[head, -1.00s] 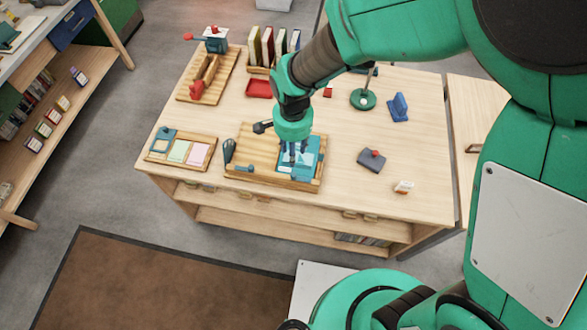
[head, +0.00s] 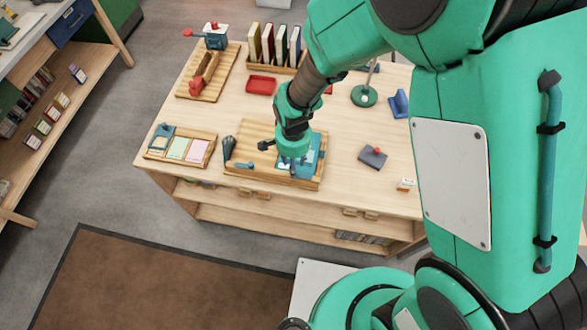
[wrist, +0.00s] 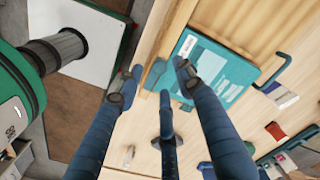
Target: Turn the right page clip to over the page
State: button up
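A wooden board (head: 262,177) lies at the front of the table. A teal booklet with a pale label (head: 313,155) lies on its right part; the wrist view shows it too (wrist: 222,68). A blue page clip (head: 243,166) lies at the board's front left. My gripper (head: 295,172) is low over the booklet's near edge. In the wrist view its blue fingers (wrist: 157,88) are spread. A small blue piece (wrist: 154,74), seemingly the right page clip, shows between the fingertips at the board's edge. I cannot tell whether the fingers touch it. In the head view my gripper largely hides it.
A tray of coloured cards (head: 180,149) stands left of the board. A red tray (head: 261,85), upright books (head: 275,43) and a green lamp base (head: 364,96) are behind.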

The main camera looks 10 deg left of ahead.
aim_at(301, 174)
jog(key=shift+f, duration=1.8)
grip_shut()
